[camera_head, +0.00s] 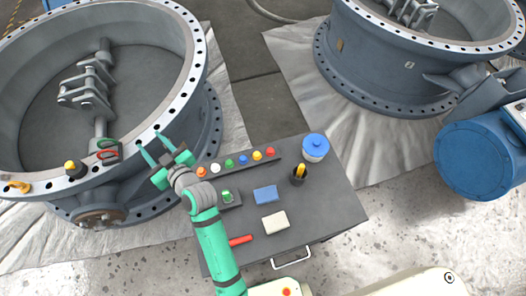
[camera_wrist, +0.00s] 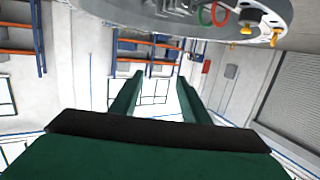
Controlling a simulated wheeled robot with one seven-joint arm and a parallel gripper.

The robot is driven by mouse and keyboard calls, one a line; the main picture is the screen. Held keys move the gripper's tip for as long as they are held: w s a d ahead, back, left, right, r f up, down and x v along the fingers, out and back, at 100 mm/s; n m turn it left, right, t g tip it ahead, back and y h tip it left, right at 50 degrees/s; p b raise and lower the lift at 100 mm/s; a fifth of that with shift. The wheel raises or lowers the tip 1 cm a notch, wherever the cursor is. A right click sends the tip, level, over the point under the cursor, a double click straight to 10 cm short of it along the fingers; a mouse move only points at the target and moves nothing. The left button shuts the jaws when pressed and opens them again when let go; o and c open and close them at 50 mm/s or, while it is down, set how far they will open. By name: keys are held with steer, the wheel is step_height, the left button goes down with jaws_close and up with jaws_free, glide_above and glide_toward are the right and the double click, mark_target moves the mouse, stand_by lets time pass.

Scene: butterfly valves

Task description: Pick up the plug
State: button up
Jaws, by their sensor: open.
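I cannot tell which one is meant. A yellow-and-black knobbed piece (camera_head: 75,168) sits on the left valve's flange; it also shows in the wrist view (camera_wrist: 248,18). My gripper (camera_head: 151,146) is open and empty, left of the plug row and near the valve's flange. In the wrist view my gripper's fingers (camera_wrist: 160,77) stand apart with nothing between them.
The left valve (camera_head: 190,110) rises close beside my gripper, with red and green rings (camera_head: 108,152) on its flange.

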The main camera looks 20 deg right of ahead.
steer(key=w+r+n+g+y, duration=0.2)
steer(key=w+n, duration=0.3)
steer(key=n+g+h, duration=1)
steer(key=g, duration=0.2)
glide_above(270, 150)
step_height(270, 150, down, 10)
steer(key=f, duration=0.4)
steer(key=shift+w+d+f, duration=0.1)
steer(key=shift+w+d, duration=0.1)
steer(key=shift+d, duration=0.2)
steer(key=shift+s+a+f, duration=0.1)
steer(key=shift+a+f, duration=0.05)
steer(key=shift+f, duration=0.9)
steer(key=shift+s+a+f, duration=0.1)
steer(key=shift+a+f, duration=0.05)
steer(key=shift+f, duration=0.9)
steer(key=shift+s+a+f, duration=0.1)
steer(key=shift+a+f, duration=0.05)
steer(key=shift+f, duration=0.9)
steer(key=shift+c, duration=0.3)
